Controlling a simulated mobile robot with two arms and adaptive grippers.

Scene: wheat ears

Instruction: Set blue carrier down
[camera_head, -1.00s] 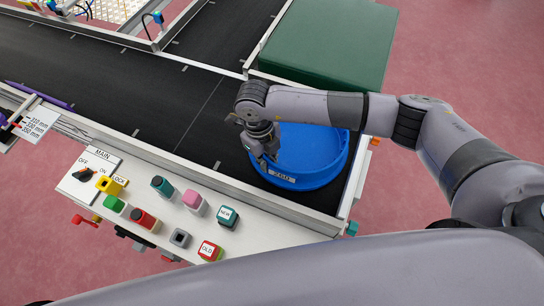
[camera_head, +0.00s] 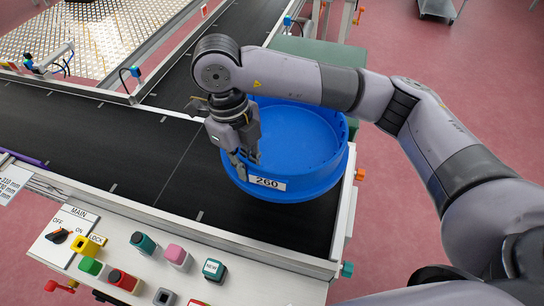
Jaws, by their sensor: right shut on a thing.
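The blue carrier (camera_head: 313,177) is a round, open, shallow tub with a white "260" label on its near side. It is upright over the right end of the black conveyor belt (camera_head: 140,151), close to the end rail. I cannot tell whether its underside touches the belt. My right gripper (camera_head: 243,169) points down at the carrier's left side and is shut on its wall. The fingertips are partly hidden against the blue wall. The carrier is empty as far as I see. My left gripper is out of view.
A control panel (camera_head: 127,250) with coloured buttons and a switch runs along the belt's near side. A green block (camera_head: 345,55) stands behind the carrier. A metal rail (camera_head: 346,215) closes the belt's right end. The belt left of the carrier is clear.

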